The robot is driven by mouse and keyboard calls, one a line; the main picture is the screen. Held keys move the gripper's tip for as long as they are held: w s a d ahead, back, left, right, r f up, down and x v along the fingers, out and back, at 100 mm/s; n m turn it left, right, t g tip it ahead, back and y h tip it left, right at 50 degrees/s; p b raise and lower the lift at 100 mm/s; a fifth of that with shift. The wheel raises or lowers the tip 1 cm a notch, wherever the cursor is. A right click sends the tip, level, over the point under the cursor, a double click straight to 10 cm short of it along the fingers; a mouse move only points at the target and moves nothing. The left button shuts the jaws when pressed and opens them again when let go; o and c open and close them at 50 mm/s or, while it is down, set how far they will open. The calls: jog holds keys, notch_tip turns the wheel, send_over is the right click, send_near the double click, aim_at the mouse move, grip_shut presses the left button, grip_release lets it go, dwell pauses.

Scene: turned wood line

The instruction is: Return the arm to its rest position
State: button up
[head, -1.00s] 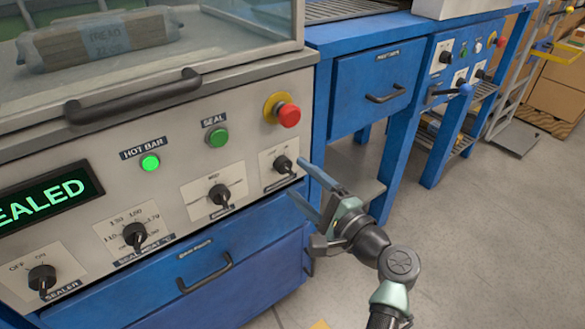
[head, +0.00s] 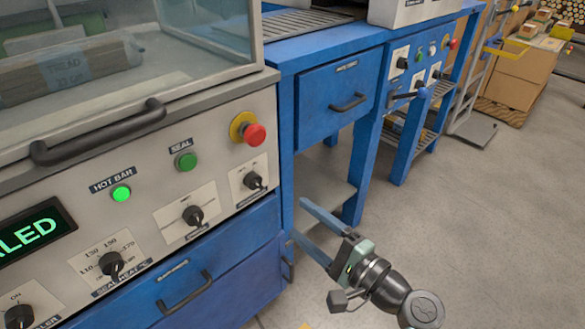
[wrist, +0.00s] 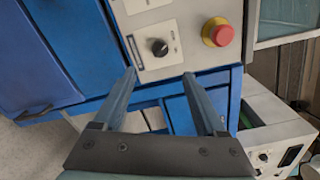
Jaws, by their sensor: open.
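My gripper (head: 308,228) is at the lower middle of the head view, in front of the blue bench and right of the sealer's panel. Its two blue fingers are spread apart with nothing between them. In the wrist view my gripper (wrist: 165,85) also shows open and empty, with its fingers toward the panel's corner knob (wrist: 158,47). The fingers look apart from the panel in the head view.
The sealer's display (head: 30,232) ends in "LED", and its hot bar lamp (head: 121,193) glows green. A red stop button (head: 252,134) and a drawer handle (head: 185,292) stick out nearby. Open grey floor (head: 480,220) lies to the right.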

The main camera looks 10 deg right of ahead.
jog(key=w+a+r+n+t+h, duration=0.25)
jog(key=r+n, duration=0.25)
jog(key=r, duration=0.7)
jog(key=w+a+r+n+t+h, duration=0.15)
jog(key=r+n+h, duration=0.3)
jog(key=r, duration=0.75)
jog(key=s+a+r+n+t+h, duration=0.1)
jog(key=s+r+n+t, duration=0.15)
jog(key=s+r, duration=0.45)
jog(key=s+a+r+n+t+h+p, duration=0.15)
jog(key=s+r+t, duration=0.3)
jog(key=r, duration=0.55)
jog(key=s+a+r+n+t+h, duration=0.1)
jog(key=s+a+r+n+t, duration=0.1)
jog(key=s+r, duration=0.55)
notch_tip(320, 180, up, 38)
jog(key=w+p, duration=0.1)
jog(key=p, duration=3.6)
jog(key=shift+w+d+f+m+p, duration=0.2)
jog(key=shift+w+d+m+p, duration=0.15)
jog(key=shift+p, duration=0.05)
